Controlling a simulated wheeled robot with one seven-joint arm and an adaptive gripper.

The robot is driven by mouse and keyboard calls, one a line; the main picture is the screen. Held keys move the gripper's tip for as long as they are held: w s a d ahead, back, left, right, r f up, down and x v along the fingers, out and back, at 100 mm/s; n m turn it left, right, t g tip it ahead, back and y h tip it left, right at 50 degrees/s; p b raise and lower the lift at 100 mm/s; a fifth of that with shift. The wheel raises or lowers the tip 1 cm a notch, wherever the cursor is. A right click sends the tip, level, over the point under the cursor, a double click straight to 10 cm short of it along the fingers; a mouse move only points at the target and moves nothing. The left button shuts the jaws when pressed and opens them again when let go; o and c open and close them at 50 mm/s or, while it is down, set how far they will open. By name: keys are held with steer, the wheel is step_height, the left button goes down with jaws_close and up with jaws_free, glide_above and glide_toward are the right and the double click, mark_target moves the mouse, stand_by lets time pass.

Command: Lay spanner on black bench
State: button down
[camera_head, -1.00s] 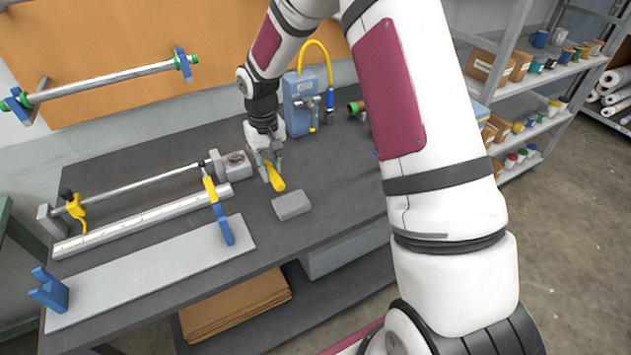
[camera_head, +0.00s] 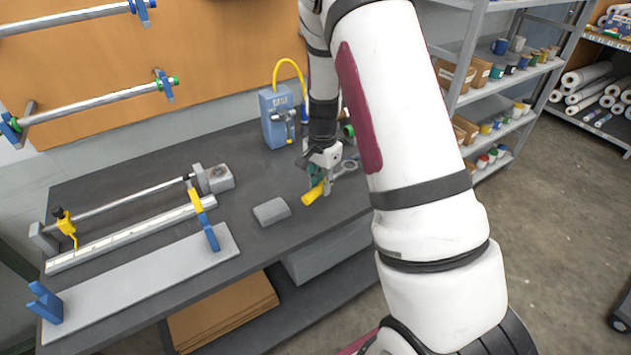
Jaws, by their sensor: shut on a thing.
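The spanner (camera_head: 314,193) has a yellow handle; a grey metal end shows to the right of my gripper. My gripper (camera_head: 325,183) points down and is shut on the spanner, with the yellow handle sticking out toward the lower left. The spanner is low over the right part of the black bench (camera_head: 245,190); I cannot tell whether it touches the surface. My arm hides part of the bench behind and to the right of it.
A grey block (camera_head: 271,211) lies left of the gripper. A blue device with a yellow hose (camera_head: 279,115) stands behind. A roller assembly (camera_head: 130,225) and a grey plate (camera_head: 140,290) with blue brackets fill the left side. Shelves (camera_head: 500,90) stand at the right.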

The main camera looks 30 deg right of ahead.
mark_target(321, 213)
steer(key=shift+f+b, duration=0.9)
steer(key=shift+f, duration=3.65)
steer(key=c, duration=1.4)
jaws_free()
steer(key=shift+o, duration=0.2)
step_height(321, 213, up, 12)
steer(key=shift+a+r, duration=0.1)
